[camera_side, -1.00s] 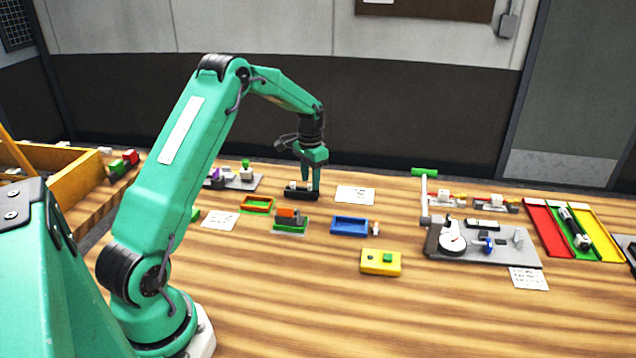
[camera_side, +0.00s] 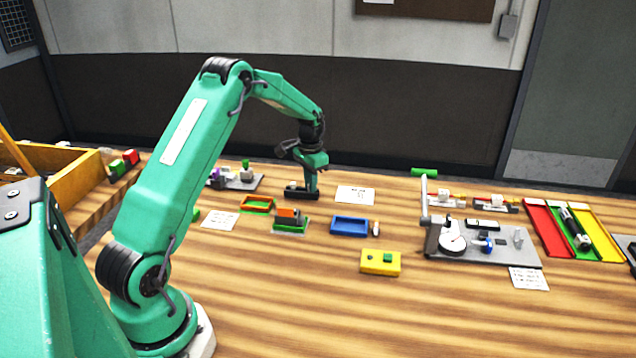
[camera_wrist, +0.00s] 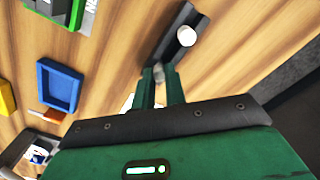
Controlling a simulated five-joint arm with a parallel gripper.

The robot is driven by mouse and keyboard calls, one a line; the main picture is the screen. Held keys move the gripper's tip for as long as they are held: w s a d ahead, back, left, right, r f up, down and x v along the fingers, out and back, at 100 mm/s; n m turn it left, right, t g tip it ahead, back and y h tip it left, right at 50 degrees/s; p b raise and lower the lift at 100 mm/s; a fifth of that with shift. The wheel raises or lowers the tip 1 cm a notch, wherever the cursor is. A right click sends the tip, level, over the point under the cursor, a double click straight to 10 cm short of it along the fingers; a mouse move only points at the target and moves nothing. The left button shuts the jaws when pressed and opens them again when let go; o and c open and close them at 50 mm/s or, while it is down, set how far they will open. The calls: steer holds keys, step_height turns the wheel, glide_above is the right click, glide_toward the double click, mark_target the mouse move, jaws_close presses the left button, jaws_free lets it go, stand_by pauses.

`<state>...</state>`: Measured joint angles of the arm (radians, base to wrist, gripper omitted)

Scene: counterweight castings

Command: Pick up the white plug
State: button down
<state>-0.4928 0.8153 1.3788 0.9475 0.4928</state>
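A black block (camera_side: 301,195) lies on the table below my gripper; it also shows in the wrist view (camera_wrist: 166,37). A round white piece (camera_wrist: 186,36), which may be the white plug, sits on this block, off to the right of my fingertips. It shows as a small pale spot in the side view (camera_side: 292,184). My gripper (camera_wrist: 160,70) points down at the near end of the block. A pale grey-white piece (camera_wrist: 158,74) shows between the fingertips. A narrow gap separates the fingers; whether they grip this piece is unclear.
A blue tray (camera_side: 350,234), a green-and-orange tray (camera_side: 257,212) and a yellow block (camera_side: 380,270) stand nearer the camera. A white card (camera_side: 355,195) lies right of the black block. A grey fixture board (camera_side: 470,260) is further right. The front of the table is clear.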

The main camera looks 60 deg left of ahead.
stand_by(0.3)
steer(key=shift+r, duration=0.85)
step_height(320, 180, up, 2)
steer(key=shift+r, duration=0.15)
steer(key=d+r, duration=0.7)
steer(key=d, duration=0.4)
steer(key=shift+s+d, duration=0.3)
steer(key=shift+d, duration=0.05)
steer(key=s+a+f+n, duration=0.1)
steer(key=s+a+n, duration=0.2)
steer(key=s+n, duration=0.6)
steer(key=shift+s+a, duration=0.15)
steer(key=shift+s, duration=0.4)
